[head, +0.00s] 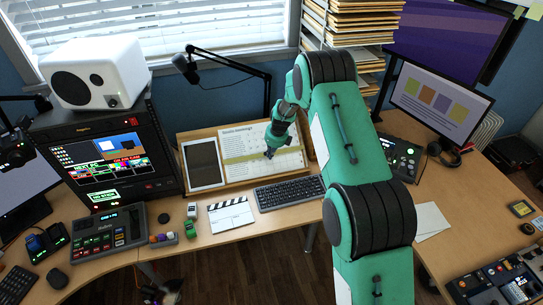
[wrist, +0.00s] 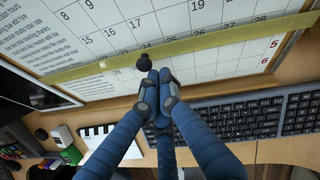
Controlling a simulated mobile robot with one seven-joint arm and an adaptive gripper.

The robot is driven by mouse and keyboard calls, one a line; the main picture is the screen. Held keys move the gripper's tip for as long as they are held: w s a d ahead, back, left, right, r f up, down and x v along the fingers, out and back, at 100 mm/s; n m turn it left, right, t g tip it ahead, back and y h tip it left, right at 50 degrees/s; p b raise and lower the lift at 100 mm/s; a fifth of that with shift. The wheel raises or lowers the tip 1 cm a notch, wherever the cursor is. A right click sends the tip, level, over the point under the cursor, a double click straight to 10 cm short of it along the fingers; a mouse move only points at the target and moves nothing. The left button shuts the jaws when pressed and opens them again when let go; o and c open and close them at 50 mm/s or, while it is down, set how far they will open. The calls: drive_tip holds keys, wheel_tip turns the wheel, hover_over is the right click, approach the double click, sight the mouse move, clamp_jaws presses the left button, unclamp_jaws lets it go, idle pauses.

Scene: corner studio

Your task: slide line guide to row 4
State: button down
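The planner board (head: 238,143) stands tilted at the back of the desk, with a printed calendar of numbered days (wrist: 110,35). The line guide is an olive-yellow strip (wrist: 215,43) lying across the calendar, with a small black knob (wrist: 144,62) on it. Numbers show above and below the strip; which row it marks is hard to tell. My gripper (head: 269,153) is at the board, over the strip. In the wrist view its blue fingers (wrist: 156,82) are drawn together with tips right beside the knob. I cannot tell whether they touch it.
A black keyboard (head: 289,192) lies just in front of the board. A tablet-like panel (head: 203,163) fills the board's left side.

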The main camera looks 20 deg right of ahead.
drive_tip(key=shift+s+f, duration=0.1)
idle(0.3)
drive_tip(key=shift+s+d+f, duration=0.15)
drive_tip(key=shift+s+d, duration=0.05)
drive_tip(key=shift+s, duration=0.25)
drive_tip(key=s, duration=0.1)
drive_tip(key=s+d+f, duration=0.1)
drive_tip(key=shift+s+d, duration=0.2)
drive_tip(key=shift+s, duration=0.1)
drive_tip(key=p+v, duration=0.1)
drive_tip(key=v, duration=0.9)
drive_tip(key=shift+w, duration=0.15)
drive_tip(key=shift+a, duration=0.1)
